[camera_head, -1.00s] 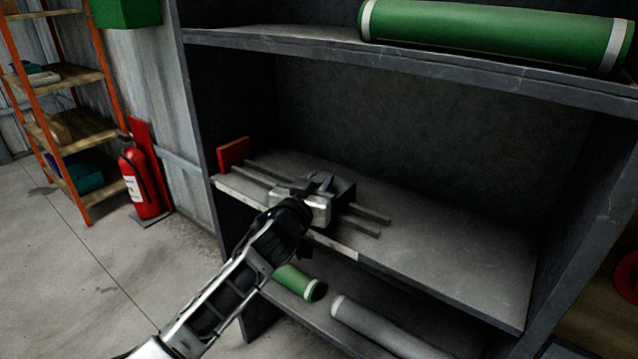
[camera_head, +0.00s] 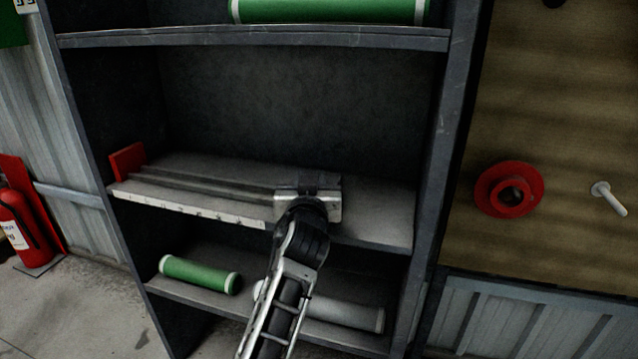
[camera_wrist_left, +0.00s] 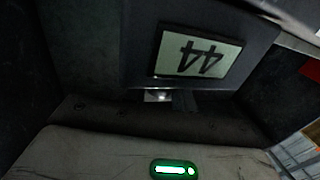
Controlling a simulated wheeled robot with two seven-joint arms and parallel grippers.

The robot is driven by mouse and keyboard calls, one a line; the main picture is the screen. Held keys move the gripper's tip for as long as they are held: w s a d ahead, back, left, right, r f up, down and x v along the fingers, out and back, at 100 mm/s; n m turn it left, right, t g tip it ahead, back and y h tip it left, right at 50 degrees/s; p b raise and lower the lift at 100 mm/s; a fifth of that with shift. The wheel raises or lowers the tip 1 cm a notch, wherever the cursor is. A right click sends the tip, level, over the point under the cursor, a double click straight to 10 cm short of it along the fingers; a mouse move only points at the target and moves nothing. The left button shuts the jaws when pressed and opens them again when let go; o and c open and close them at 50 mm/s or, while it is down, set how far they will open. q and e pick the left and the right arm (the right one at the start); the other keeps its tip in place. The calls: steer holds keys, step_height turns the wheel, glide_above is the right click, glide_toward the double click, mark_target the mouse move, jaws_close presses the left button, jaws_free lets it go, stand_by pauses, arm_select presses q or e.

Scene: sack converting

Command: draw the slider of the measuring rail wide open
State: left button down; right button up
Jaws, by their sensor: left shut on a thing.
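The measuring rail (camera_head: 205,181) lies along the middle shelf, with two parallel bars running from a red upright plate (camera_head: 127,162) at the left. The slider (camera_head: 322,181) is at the right end of the bars, far from the red plate. My left gripper (camera_head: 303,191) reaches in from the front and is shut on the slider; its wrist hides part of it. In the left wrist view a pale plate marked 44 (camera_wrist_left: 199,55) appears upside down ahead of the gripper body. The exact finger contact is dark and hard to see. My right gripper is not in view.
A scale strip (camera_head: 195,208) runs along the shelf's front edge. Bare shelf (camera_head: 385,221) lies right of the slider, up to the cabinet's side wall (camera_head: 445,150). A green roll (camera_head: 200,274) and a grey roll (camera_head: 345,313) lie on the shelf below; another green roll (camera_head: 330,10) lies above.

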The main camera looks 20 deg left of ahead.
arm_select(q)
steer(key=shift+d, duration=0.45)
steer(key=c, duration=1.2)
jaws_free()
steer(key=shift+d, duration=0.1)
steer(key=shift+o, duration=0.2)
